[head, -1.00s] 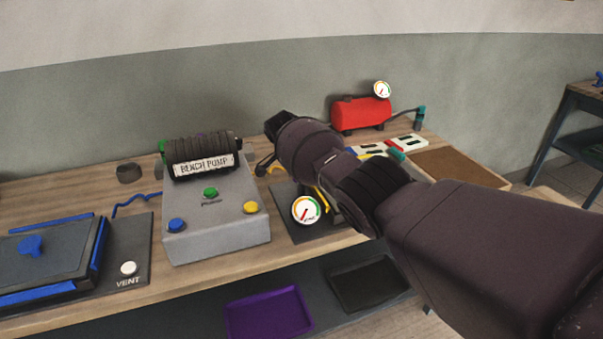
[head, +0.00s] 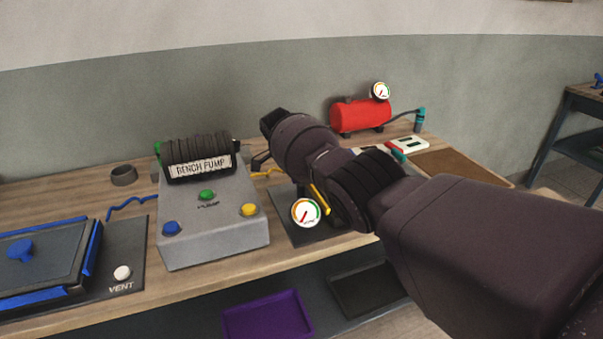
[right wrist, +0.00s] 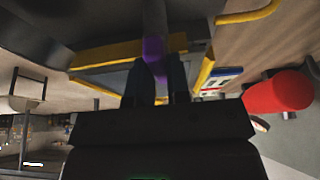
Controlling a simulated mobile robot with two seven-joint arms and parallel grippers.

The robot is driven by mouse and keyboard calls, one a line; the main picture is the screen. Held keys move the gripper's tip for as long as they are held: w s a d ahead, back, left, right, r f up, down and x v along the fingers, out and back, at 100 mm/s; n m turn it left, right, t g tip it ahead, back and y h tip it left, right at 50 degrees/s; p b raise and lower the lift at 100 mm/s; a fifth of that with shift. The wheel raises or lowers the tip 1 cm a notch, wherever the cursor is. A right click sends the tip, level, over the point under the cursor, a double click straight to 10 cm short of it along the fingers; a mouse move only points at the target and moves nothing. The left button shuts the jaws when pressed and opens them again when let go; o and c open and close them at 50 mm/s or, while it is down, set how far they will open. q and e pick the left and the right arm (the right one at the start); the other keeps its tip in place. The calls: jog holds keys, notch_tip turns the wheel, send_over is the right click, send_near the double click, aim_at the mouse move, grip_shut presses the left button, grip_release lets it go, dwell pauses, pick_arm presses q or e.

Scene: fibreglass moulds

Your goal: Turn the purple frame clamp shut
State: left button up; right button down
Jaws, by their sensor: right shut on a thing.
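The purple frame clamp (right wrist: 153,48) shows in the right wrist view as a purple piece at a dark frame with yellow edges (right wrist: 115,56). My right gripper (right wrist: 158,74) is shut on this clamp, with a dark finger on each side of it. How far the clamp is turned cannot be told. In the head view my right arm hides the clamp and the fingertips. A yellow strip of the frame (head: 319,199) shows beside the arm, behind a round gauge (head: 306,212). My left gripper is not in view.
A grey bench pump (head: 213,233) with coloured buttons stands left of my right arm. A blue-edged mould (head: 40,262) lies at the far left. A red tank (head: 360,116) stands at the back. A purple tray (head: 268,318) and a dark tray are below the bench top.

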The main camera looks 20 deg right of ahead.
jog(key=c, duration=1.1)
grip_release()
jog(key=p+v, duration=0.1)
jog(key=v, duration=0.9)
jog(key=shift+r+p, duration=0.35)
jog(key=shift+p, duration=0.05)
